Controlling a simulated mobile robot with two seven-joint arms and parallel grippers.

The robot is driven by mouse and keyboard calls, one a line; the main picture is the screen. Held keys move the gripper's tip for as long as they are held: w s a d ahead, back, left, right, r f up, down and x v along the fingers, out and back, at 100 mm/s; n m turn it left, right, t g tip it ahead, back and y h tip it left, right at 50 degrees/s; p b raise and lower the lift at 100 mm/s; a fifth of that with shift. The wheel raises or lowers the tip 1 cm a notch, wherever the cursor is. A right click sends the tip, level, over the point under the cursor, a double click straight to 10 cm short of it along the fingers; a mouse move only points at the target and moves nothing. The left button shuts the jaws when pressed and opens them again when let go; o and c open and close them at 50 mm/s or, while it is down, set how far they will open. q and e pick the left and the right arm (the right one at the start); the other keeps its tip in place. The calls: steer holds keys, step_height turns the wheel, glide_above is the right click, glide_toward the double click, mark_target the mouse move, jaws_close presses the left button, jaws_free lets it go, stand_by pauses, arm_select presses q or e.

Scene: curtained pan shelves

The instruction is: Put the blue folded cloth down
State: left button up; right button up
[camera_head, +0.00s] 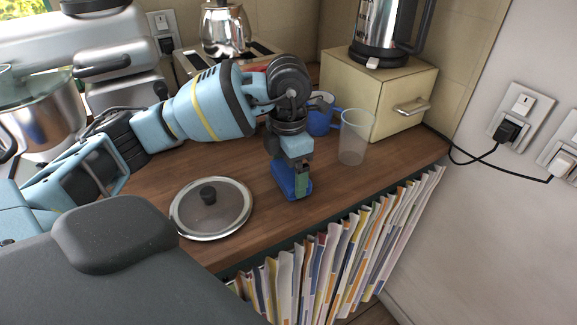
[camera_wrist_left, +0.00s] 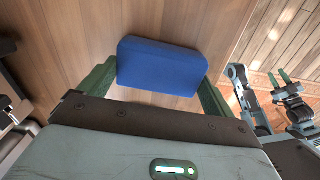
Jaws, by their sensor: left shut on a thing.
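The blue folded cloth (camera_head: 287,180) is in my left gripper (camera_head: 297,186), over the wooden counter between the glass lid and the clear cup. In the left wrist view the cloth (camera_wrist_left: 160,67) is a thick blue block spanning the gap between the green fingers of my left gripper (camera_wrist_left: 159,84), which are shut on it. I cannot tell whether its underside touches the counter. My right gripper (camera_wrist_left: 283,82) shows small at the right of the left wrist view, with its green fingers apart and nothing visible between them.
On the wooden counter (camera_head: 256,243), a glass lid (camera_head: 226,211) lies left of the cloth. A clear cup (camera_head: 354,140) and a blue mug (camera_head: 319,122) stand behind right, near a cream box (camera_head: 385,95). A striped curtain (camera_head: 335,250) hangs below the front edge. Some bare wood surrounds the cloth.

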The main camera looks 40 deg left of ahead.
arm_select(q)
steer(key=shift+f, duration=0.1)
steer(key=o, duration=1)
steer(key=shift+o, duration=0.2)
step_height(320, 180, up, 8)
steer(key=shift+f, duration=0.1)
jaws_close()
stand_by(0.3)
stand_by(0.9)
